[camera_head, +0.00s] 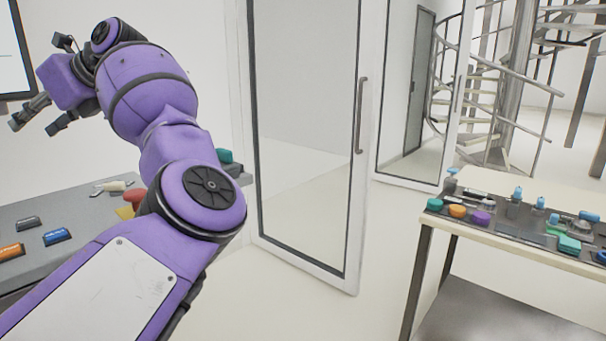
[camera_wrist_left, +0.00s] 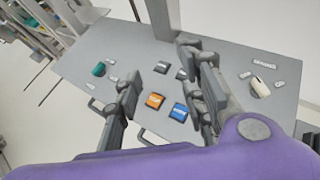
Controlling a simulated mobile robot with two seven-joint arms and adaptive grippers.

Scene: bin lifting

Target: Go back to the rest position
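My left arm is purple and is raised at the left of the head view. Its gripper (camera_head: 37,123) is at the upper left, above the grey table. In the left wrist view the gripper (camera_wrist_left: 164,72) has its dark fingers spread wide apart, with nothing between them. The grey table (camera_wrist_left: 225,70) lies below the fingers, apart from them. My right gripper and right arm are in neither view.
An orange block (camera_head: 10,252) and a blue block (camera_head: 57,237) lie on the grey table. Part of that table is hidden behind my arm. A glass door (camera_head: 305,130) stands behind. A second table (camera_head: 520,187) with several small items is at the right, with open floor between.

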